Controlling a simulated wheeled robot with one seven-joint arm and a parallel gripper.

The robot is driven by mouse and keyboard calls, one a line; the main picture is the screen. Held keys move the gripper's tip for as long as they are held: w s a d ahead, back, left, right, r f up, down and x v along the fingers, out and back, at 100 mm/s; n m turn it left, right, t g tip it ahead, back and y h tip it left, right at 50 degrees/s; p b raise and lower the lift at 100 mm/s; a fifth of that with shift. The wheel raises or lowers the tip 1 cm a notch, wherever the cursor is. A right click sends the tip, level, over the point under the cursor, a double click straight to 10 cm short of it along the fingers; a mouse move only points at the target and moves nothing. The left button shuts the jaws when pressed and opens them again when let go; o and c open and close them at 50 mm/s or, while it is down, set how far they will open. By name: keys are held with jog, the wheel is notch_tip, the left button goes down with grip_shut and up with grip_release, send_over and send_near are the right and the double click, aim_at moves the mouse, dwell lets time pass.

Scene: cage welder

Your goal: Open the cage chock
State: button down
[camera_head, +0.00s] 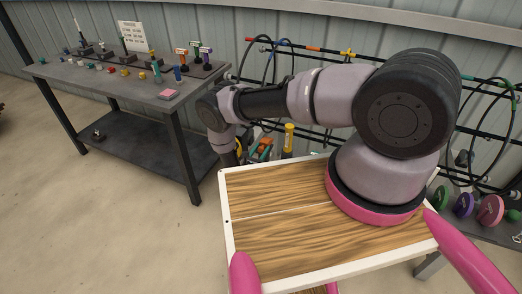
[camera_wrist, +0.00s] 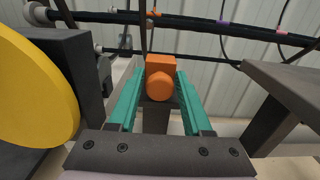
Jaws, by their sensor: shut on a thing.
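An orange block with a rounded knob (camera_wrist: 160,82) sits on a grey post, in the middle of the wrist view. I cannot tell for sure that it is the cage chock. My gripper (camera_wrist: 161,76) has teal fingers, one on each side of the orange block, and is shut on it. In the head view my gripper (camera_head: 260,150) shows small beyond the far edge of the wooden top, partly hidden by my arm. Its grip on the orange part is too small to make out there.
A large yellow disc (camera_wrist: 35,88) on a dark housing stands close at the left. A grey table edge (camera_wrist: 285,85) is at the right. Dark pipes (camera_wrist: 215,27) run along the wall behind. A grey workbench (camera_head: 130,85) with small tools stands at the left.

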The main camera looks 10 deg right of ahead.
dwell(0.9)
jog(key=shift+v, duration=1.8)
jog(key=c, duration=0.5)
grip_release()
jog(key=v, duration=1)
jog(key=shift+s+a, duration=0.25)
jog(key=shift+s, duration=0.05)
